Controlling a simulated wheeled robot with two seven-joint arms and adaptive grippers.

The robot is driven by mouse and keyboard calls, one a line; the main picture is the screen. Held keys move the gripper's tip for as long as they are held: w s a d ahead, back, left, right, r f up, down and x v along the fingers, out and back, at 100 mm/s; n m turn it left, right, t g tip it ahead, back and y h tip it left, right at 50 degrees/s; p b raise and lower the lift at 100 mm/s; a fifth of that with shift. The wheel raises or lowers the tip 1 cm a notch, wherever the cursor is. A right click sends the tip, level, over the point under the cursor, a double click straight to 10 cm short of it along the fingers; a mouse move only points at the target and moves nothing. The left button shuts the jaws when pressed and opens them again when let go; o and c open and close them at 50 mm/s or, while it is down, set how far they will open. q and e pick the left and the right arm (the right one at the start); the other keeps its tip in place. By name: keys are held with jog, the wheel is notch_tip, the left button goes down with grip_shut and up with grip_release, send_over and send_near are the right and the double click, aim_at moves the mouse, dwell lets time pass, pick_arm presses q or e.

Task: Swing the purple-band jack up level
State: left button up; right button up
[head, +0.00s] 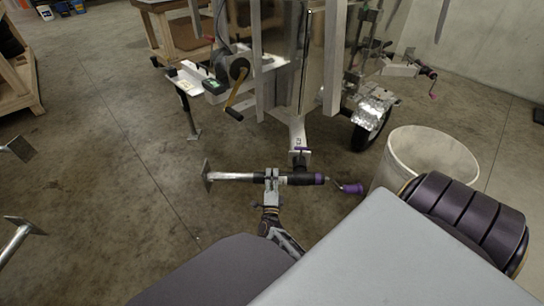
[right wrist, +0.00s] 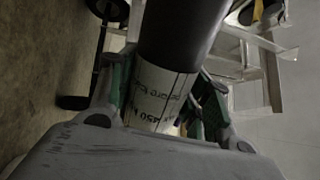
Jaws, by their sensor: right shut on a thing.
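The purple-band jack (head: 235,177) lies crosswise in the head view, with a square foot plate at its left end and a silver tube leading to a black sleeve. Its purple band (head: 319,179) is at the right end, beside a crank with a purple grip (head: 352,188). The jack meets a trailer bracket (head: 299,157) just behind the sleeve. My right gripper (head: 271,182) is shut around the jack near its middle. In the right wrist view, the jack's black sleeve and white label (right wrist: 158,98) sit between the fingers. My left gripper is not in view.
A pale bin (head: 432,150) stands close to the right of the crank. The trailer frame (head: 330,60), its wheel (head: 370,125) and another jack with a yellow crank (head: 235,100) are behind. Metal feet (head: 18,148) show at the left edge. Open floor lies left of the jack.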

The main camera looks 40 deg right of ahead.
jog(key=shift+w+a+r, duration=0.1)
jog(key=shift+r, duration=0.1)
jog(key=o, duration=1.5)
jog(key=shift+c, duration=0.2)
jog(key=shift+f, duration=0.1)
jog(key=shift+f, duration=0.15)
